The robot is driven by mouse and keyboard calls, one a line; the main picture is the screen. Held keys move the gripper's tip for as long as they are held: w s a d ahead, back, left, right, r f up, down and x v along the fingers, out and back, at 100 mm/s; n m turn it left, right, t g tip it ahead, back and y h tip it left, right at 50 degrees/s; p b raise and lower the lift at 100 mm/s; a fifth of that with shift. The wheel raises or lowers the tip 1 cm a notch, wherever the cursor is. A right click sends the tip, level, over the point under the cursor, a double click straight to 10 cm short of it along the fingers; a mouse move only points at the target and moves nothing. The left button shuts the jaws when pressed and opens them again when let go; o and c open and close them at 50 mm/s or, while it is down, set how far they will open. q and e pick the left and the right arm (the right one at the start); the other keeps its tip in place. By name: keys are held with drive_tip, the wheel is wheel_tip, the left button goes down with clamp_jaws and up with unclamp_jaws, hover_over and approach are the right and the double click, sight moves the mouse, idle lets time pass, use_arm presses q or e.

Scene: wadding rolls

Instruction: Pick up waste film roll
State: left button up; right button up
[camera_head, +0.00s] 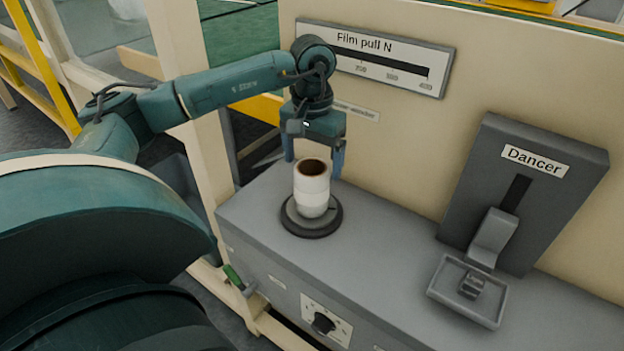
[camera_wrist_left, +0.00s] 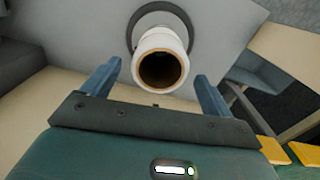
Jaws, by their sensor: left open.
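The waste film roll (camera_head: 312,190) is a white roll with a brown hollow core. It stands upright on a dark round base (camera_head: 310,222) on the grey machine top. My left gripper (camera_head: 315,168) is open above and just behind the roll, its blue fingers pointing down. In the left wrist view the roll (camera_wrist_left: 161,45) shows end-on, with its open core toward the camera. The left fingers (camera_wrist_left: 152,80) stand apart on either side of the roll's near end, with gaps visible on both sides. My right gripper is in neither view.
The grey machine top (camera_head: 385,240) is clear right of the roll. A "Dancer" unit (camera_head: 535,185) and a small tray (camera_head: 437,290) stand further right. A cream panel with a "Film pull N" gauge (camera_head: 380,62) rises close behind the gripper. A knob (camera_head: 323,323) is on the front face.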

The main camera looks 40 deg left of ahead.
sight(312, 188)
use_arm(q)
wheel_tip(312, 188, down, 4)
drive_tip(key=shift+s+f, duration=0.15)
drive_tip(key=shift+c, duration=0.3)
drive_tip(key=c, duration=1.1)
